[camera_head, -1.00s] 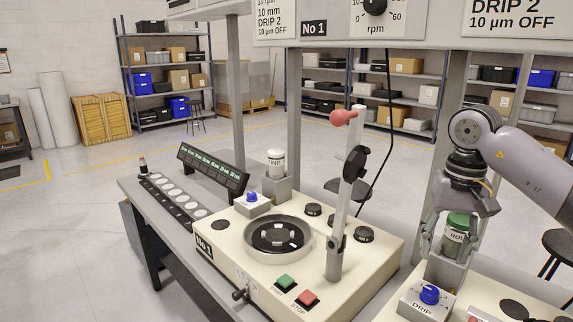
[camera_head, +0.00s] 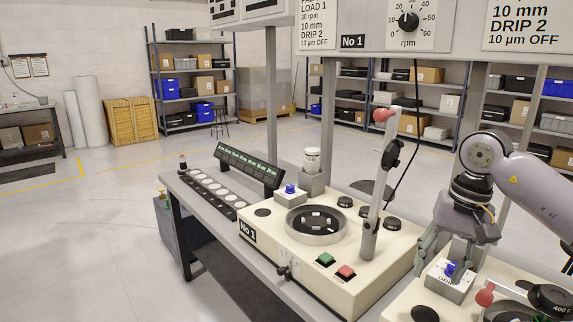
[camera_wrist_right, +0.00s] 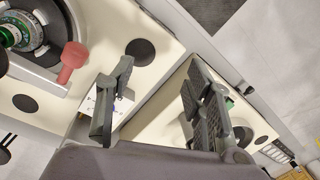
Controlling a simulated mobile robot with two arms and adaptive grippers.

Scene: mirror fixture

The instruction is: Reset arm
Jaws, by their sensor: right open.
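My right gripper (camera_head: 446,268) hangs at the right in the head view, fingers pointing down and spread. It is beside and partly in front of the white drip box with a blue knob (camera_head: 451,269). In the right wrist view the two grey fingers of my right gripper (camera_wrist_right: 158,105) are apart, with nothing held between them. The cream machine tops show beneath them. The green-capped bottle from the earlier view cannot be made out now. My left arm and gripper are not in view.
The No 1 machine (camera_head: 300,250) carries an upright lever with a pink knob (camera_head: 383,115) left of my arm. Another pink knob (camera_head: 485,296) stands at the lower right, also in the wrist view (camera_wrist_right: 72,60). Open floor (camera_head: 110,220) lies at the left.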

